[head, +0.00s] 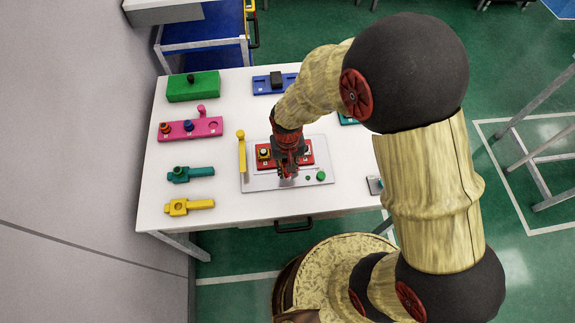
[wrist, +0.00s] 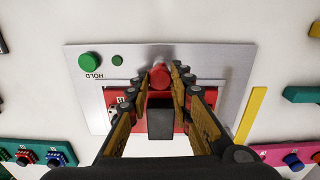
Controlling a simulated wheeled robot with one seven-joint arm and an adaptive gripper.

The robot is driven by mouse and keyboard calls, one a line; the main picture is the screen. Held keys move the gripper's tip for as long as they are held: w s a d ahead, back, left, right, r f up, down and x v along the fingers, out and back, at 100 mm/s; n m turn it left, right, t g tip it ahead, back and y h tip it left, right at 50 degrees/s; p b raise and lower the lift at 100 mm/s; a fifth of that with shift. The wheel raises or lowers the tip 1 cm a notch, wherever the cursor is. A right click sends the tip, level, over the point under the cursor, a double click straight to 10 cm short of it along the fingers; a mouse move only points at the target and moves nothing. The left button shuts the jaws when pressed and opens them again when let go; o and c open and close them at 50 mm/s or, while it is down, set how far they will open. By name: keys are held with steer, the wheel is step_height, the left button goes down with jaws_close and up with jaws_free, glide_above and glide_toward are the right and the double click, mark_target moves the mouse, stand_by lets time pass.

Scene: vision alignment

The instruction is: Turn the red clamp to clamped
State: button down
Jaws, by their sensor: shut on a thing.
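The red clamp's rounded red end (wrist: 160,77) shows between the fingertips in the wrist view, with a dark grey block (wrist: 160,123) just below it. My gripper (wrist: 160,74) points down and is shut on the clamp, one finger on each side. In the head view my gripper (head: 287,172) hides most of the clamp. The red base (head: 264,163) under it sits on a grey metal plate (head: 258,183). I cannot tell the clamp's exact angle.
A green HOLD button (wrist: 91,62) and a small green button (wrist: 117,60) are on the plate. A yellow bar (head: 242,155) stands at its left. Pink (head: 205,128), green (head: 193,87) and blue (head: 262,85) fixtures lie around.

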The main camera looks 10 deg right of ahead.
steer(key=n+p, duration=0.2)
steer(key=n, duration=0.4)
steer(key=shift+r+n, duration=0.1)
steer(key=shift+n, duration=0.2)
steer(key=n+p, duration=0.1)
steer(key=n, duration=0.4)
steer(key=shift+n, duration=0.4)
steer(key=c, duration=1.7)
jaws_free()
steer(key=shift+o, duration=0.7)
step_height(320, 180, up, 12)
